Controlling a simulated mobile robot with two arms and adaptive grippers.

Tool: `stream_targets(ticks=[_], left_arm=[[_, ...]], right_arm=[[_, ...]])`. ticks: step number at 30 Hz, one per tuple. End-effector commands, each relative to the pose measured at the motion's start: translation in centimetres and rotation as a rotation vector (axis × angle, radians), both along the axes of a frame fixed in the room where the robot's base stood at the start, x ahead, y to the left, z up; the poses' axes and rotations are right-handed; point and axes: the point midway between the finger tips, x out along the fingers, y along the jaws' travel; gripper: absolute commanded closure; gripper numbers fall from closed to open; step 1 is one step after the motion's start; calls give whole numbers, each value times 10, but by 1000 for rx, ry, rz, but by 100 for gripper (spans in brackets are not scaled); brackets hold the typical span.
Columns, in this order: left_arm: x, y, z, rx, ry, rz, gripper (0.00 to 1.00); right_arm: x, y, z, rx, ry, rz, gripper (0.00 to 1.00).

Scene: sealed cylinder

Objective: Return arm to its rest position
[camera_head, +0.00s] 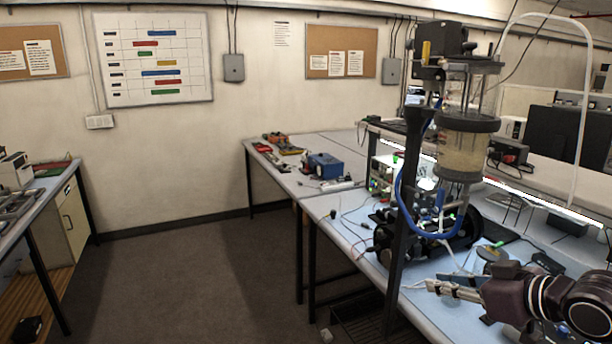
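My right arm (530,298) comes in from the right edge, low over the front part of the workbench. Its gripper (432,287) points left. The fingers look slim and close together, but at this size I cannot tell whether they are open or shut. I see no object clearly held in them. A clear cylinder (462,155) with yellowish contents and dark end rings stands upright high on a black post (402,215), above and apart from the gripper. A blue hose (403,205) curves down beside it. My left gripper is not in view.
The blue-grey workbench (340,232) carries cables, a black machine (428,236), a lit instrument (381,174) and a blue device (323,164). The black post stands close to the gripper. Open floor (190,270) lies left of the bench. A monitor (562,140) stands behind.

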Motion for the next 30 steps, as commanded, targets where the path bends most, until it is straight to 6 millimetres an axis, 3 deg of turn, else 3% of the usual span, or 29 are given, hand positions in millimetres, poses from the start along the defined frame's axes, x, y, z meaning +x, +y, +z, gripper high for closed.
stream_targets(ticks=[1, 6, 12, 18, 27, 30], left_arm=[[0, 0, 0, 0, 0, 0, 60], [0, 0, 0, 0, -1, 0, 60], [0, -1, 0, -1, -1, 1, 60], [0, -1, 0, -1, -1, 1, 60], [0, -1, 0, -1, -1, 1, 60], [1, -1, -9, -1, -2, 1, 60]], right_arm=[[-13, 18, -41, -12, 52, 20, 84], [-67, 58, -149, -87, 195, 27, 84], [-151, 84, -238, -148, 367, -47, 84], [-225, 86, -281, -191, 524, -162, 84], [-320, 76, -308, -236, 739, -336, 84], [-307, 75, -344, -247, 739, -327, 84]])
